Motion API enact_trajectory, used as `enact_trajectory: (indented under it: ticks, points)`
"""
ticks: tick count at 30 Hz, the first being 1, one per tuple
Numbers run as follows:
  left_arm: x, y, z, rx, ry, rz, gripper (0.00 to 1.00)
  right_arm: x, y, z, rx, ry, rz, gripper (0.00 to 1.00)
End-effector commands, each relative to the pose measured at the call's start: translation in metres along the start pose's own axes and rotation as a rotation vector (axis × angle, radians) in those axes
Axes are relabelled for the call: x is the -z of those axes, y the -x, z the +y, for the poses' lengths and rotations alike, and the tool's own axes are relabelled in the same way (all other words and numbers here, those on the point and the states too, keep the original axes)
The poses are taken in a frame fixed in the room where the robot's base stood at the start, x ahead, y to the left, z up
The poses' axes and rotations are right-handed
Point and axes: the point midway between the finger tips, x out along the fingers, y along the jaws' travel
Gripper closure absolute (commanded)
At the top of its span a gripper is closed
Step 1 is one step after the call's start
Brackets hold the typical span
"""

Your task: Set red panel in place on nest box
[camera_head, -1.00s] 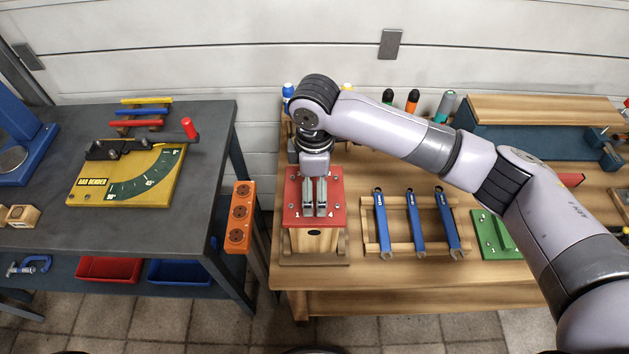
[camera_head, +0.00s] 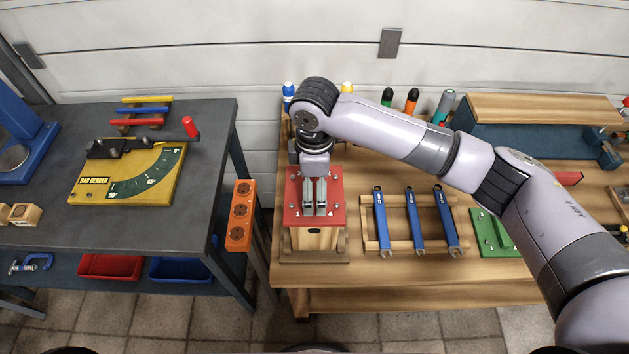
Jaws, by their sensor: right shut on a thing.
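The red panel (camera_head: 292,213) lies flat on top of the wooden nest box (camera_head: 313,238), which stands at the left end of the wooden workbench. The panel has corner screws and small numerals on it. My right gripper (camera_head: 315,213) comes down over the middle of the panel, fingers pointing down and close together. It is shut on the panel's handle, which the fingers mostly hide. I cannot tell from this view whether the panel sits fully flush on the box. My left gripper is not in view.
A rack with several blue wrenches (camera_head: 412,221) lies right of the box, then a green panel (camera_head: 492,235). An orange socket block (camera_head: 241,215) hangs at the left table's edge. A yellow bar bender (camera_head: 128,175) stands on the grey table. My right arm spans above the bench.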

Motion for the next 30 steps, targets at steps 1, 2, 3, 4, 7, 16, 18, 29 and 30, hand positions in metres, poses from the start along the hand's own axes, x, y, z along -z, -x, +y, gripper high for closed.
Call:
enact_trajectory:
  ticks: [1,2,3,4,7,16,18,29,30]
  points:
    - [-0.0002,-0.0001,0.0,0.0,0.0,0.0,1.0,0.0003,0.0003,0.0002,-0.001,0.0,0.001,0.45]
    - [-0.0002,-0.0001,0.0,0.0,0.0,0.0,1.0,0.0003,0.0003,0.0002,-0.001,0.0,0.001,0.45]
    - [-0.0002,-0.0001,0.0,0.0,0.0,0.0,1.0,0.0003,0.0004,0.0002,-0.001,0.0,0.001,0.45]
    - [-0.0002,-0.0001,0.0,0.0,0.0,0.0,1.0,0.0003,0.0004,0.0002,-0.001,0.0,0.001,0.45]
    - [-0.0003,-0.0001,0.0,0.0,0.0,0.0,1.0,0.0002,0.0005,0.0003,-0.001,0.0,0.001,0.05]
    - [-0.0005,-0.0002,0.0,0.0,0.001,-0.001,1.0,0.0001,0.0003,0.0002,0.0,0.0,0.0,0.0]
    - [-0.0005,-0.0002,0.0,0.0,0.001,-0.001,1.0,-0.0001,-0.0003,-0.0001,0.0,0.0,0.0,0.0]
    - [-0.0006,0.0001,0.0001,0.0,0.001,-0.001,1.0,-0.0001,0.0002,0.0001,0.0,-0.001,0.0,0.0]
    - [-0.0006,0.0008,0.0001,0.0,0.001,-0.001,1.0,-0.0001,0.0009,0.0001,0.0,-0.001,0.0,0.0]
